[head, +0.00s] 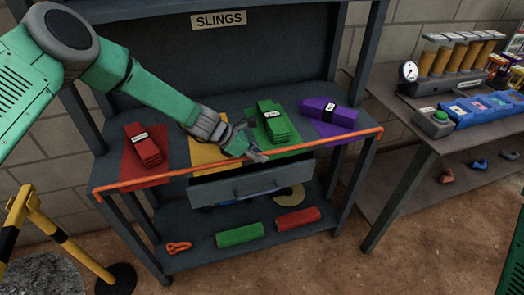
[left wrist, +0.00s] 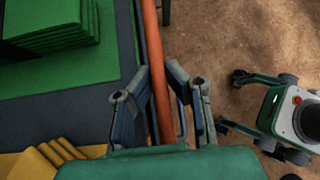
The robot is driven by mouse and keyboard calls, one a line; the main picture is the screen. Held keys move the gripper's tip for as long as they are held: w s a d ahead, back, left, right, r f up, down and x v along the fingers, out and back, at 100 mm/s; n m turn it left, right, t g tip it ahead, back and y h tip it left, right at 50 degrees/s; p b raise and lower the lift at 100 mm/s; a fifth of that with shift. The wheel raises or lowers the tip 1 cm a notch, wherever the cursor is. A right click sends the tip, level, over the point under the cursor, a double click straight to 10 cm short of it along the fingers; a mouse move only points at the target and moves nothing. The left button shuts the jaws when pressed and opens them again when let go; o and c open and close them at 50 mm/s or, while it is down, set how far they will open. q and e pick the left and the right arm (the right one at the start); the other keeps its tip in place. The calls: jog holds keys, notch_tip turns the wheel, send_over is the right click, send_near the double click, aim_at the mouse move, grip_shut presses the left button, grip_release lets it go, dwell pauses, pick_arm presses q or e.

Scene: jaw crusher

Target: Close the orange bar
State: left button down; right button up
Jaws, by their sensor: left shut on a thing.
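The orange bar (head: 325,142) runs along the front edge of the slings bench, from the left corner post to the right one. My left gripper (head: 256,155) is at the bar near the middle of that edge. In the left wrist view the bar (left wrist: 152,45) passes between the two fingers of the left gripper (left wrist: 163,95), which are shut around it. The fingers hide a short part of the bar in the head view. My right gripper is in neither view.
Red (head: 146,150), green (head: 273,122) and purple (head: 328,110) slings lie on the bench (head: 180,135). A grey drawer (head: 250,185) sits below the bar. A lower shelf holds rolls and an orange shackle (head: 178,247). A second table (head: 400,110) stands right; a yellow-black barrier (head: 50,230) left.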

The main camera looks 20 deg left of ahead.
pick_arm(q)
jog(key=shift+w+a+r+g+p, duration=0.1)
jog(key=shift+w+g+p, duration=0.05)
jog(key=shift+g+p, duration=0.15)
dwell(0.4)
jog(key=c, duration=1.6)
grip_release()
jog(key=shift+w, duration=0.1)
jog(key=shift+a+h, duration=0.1)
jog(key=shift+h, duration=0.2)
jog(key=v, duration=1.2)
jog(key=shift+a, duration=0.1)
jog(key=shift+f, duration=0.2)
